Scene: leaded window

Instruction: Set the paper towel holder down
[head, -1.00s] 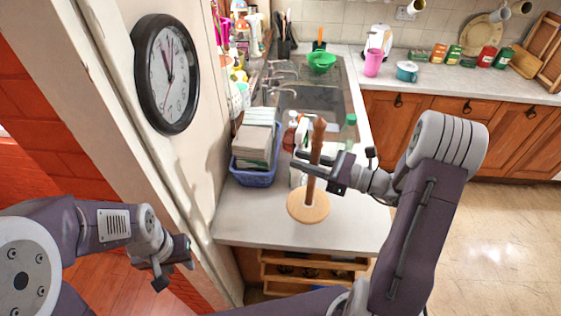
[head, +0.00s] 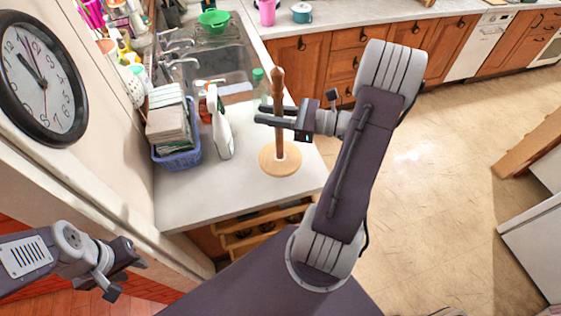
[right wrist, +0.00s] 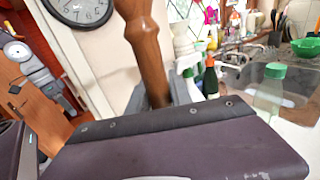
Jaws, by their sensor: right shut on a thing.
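The paper towel holder (head: 278,90) is a turned wooden post on a round pale base (head: 269,164), upright, with no roll on it. My right gripper (head: 268,115) is shut on the post at mid-height, coming from the right. The base shows over the grey counter (head: 200,198) near its right edge; I cannot tell whether it touches. In the right wrist view the brown post (right wrist: 147,45) stands close up between the fingers, its lower part hidden. My left gripper (head: 128,280) is open and empty at lower left, away from the holder.
A white spray bottle (head: 220,135) and a blue basket (head: 178,160) of stacked items stand left of the holder. The sink (head: 215,70) is behind. A green-capped bottle (head: 258,78) is just behind the post. The counter front is clear.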

